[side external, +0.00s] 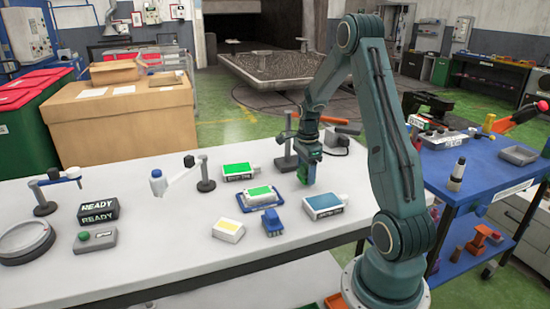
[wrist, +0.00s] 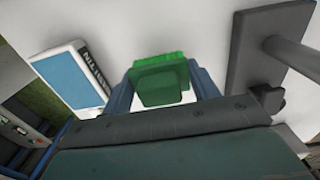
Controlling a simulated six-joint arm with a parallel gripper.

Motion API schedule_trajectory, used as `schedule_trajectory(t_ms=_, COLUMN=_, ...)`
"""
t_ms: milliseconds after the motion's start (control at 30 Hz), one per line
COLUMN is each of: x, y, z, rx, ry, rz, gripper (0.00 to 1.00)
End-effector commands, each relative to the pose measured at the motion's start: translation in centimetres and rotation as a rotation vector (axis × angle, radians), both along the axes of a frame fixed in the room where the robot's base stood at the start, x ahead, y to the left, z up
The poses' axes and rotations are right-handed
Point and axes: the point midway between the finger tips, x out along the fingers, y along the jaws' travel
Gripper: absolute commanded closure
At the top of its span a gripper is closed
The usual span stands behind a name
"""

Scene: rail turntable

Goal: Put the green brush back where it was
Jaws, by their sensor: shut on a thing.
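The green brush (wrist: 160,82) is between the two blue fingers of my gripper (wrist: 163,92) in the wrist view, with its bristles (wrist: 158,59) towards the top of the picture. In the side view my gripper (side external: 306,175) points down over the white table, shut on the green brush (side external: 303,174). The gripper partly hides the brush there. I cannot tell whether the bristles touch the table. A similar blue brush (side external: 272,222) lies on the table, front left of my gripper.
A blue-topped box (side external: 325,206) is close in front of my gripper.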

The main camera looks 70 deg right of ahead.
Motion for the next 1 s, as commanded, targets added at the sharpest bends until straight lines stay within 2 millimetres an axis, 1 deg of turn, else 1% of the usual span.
schedule_trajectory(t_ms=33, x=0.0, y=0.0, z=-0.7, rx=0.002, ry=0.002, rz=0.000, gripper=0.62)
schedule_trajectory(t_ms=100, x=0.0, y=0.0, z=-1.5, rx=0.002, ry=0.002, rz=0.000, gripper=0.62)
schedule_trajectory(t_ms=200, x=0.0, y=0.0, z=-2.1, rx=0.000, ry=0.000, rz=0.000, gripper=0.62)
schedule_trajectory(t_ms=667, x=0.0, y=0.0, z=-2.6, rx=0.000, ry=0.000, rz=0.000, gripper=0.62)
schedule_trajectory(t_ms=700, x=0.0, y=0.0, z=-2.6, rx=0.000, ry=0.000, rz=0.000, gripper=0.35)
schedule_trajectory(t_ms=767, x=0.0, y=0.0, z=-2.6, rx=0.000, ry=0.000, rz=0.000, gripper=0.23)
schedule_trajectory(t_ms=800, x=0.0, y=0.0, z=-2.6, rx=0.000, ry=0.000, rz=0.000, gripper=0.19)
schedule_trajectory(t_ms=1000, x=0.0, y=0.0, z=-2.5, rx=0.000, ry=0.000, rz=0.000, gripper=0.19)
